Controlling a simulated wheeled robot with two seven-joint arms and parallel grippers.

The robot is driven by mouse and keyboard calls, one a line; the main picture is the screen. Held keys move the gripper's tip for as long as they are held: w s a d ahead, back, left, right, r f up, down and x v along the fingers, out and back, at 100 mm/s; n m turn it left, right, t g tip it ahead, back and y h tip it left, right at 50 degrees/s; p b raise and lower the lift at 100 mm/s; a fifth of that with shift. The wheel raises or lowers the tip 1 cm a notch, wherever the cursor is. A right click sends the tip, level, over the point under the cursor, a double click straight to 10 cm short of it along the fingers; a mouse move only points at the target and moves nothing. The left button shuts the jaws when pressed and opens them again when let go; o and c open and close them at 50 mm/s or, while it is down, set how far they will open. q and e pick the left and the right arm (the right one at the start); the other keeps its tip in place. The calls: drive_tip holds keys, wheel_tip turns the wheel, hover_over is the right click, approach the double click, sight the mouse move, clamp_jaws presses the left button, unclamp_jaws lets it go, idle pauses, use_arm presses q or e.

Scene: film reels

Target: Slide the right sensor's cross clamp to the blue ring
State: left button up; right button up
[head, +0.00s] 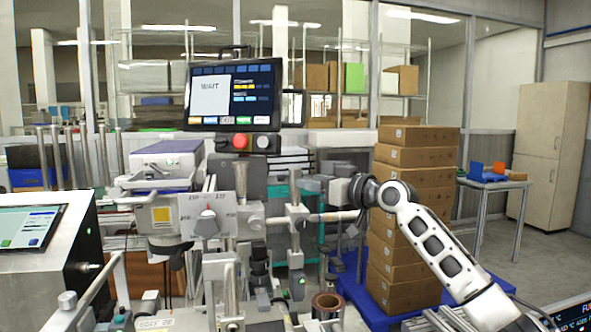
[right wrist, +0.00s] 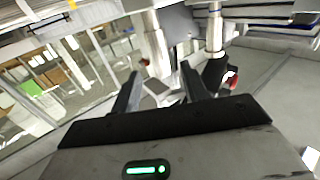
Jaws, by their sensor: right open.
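A grey clamp block (head: 297,213) sits on an upright post right of the centre of the machine, with a horizontal rod (head: 335,217) running to its right. I cannot tell for sure that it is the right sensor's cross clamp. My right gripper (head: 319,184) is just right of the post's upper part, its fingers hard to make out in the head view. In the right wrist view it (right wrist: 160,72) is open, with a pale metal post (right wrist: 157,50) beyond the gap between its fingers. I cannot make out the blue ring. My left gripper is not in view.
A second post (right wrist: 215,30) with a dark clamp and red-tipped part (right wrist: 232,80) stands near the right finger in the wrist view. A screen (head: 234,95) with a red button (head: 240,141) rises behind. Stacked cartons (head: 415,160) stand behind my right arm.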

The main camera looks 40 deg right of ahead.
sight(295, 196)
drive_tip(key=w+p, duration=0.1)
drive_tip(key=w, duration=0.4)
drive_tip(key=shift+w+a+r+p, duration=0.1)
drive_tip(key=shift+w+a+p, duration=0.1)
drive_tip(key=shift+p, duration=0.2)
drive_tip(key=shift+w+a, duration=0.1)
drive_tip(key=shift+w, duration=0.3)
